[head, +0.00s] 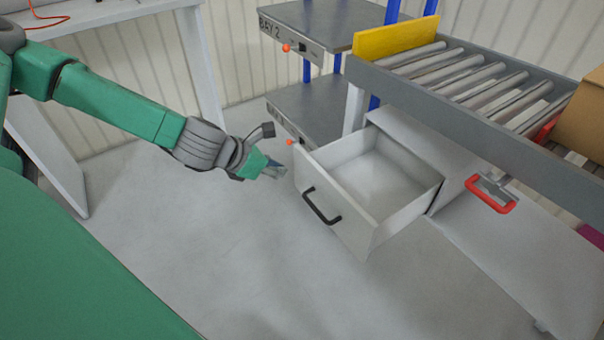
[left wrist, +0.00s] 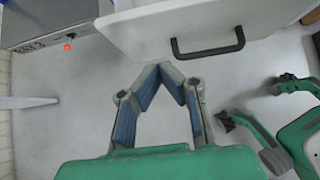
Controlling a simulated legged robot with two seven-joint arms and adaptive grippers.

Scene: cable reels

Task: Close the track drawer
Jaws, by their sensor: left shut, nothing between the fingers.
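The track drawer (head: 345,232) is a white box drawer, pulled well out of its grey cabinet. Its inside looks empty, and a black bar handle (head: 321,206) is on its front. In the left wrist view the drawer front (left wrist: 150,35) is at the top, with the handle (left wrist: 208,50) right of centre. My left gripper (head: 283,172) is shut and empty, just left of the drawer front's far corner. It also shows in the left wrist view (left wrist: 172,68), with its fingertips meeting below the drawer front, apart from the handle.
A roller conveyor (head: 450,110) with a yellow end plate (head: 396,38) runs above the drawer. Grey shelves (head: 320,22) marked BAY 2 stand behind. A red-handled part (head: 490,195) is right of the drawer. The floor before the drawer is clear.

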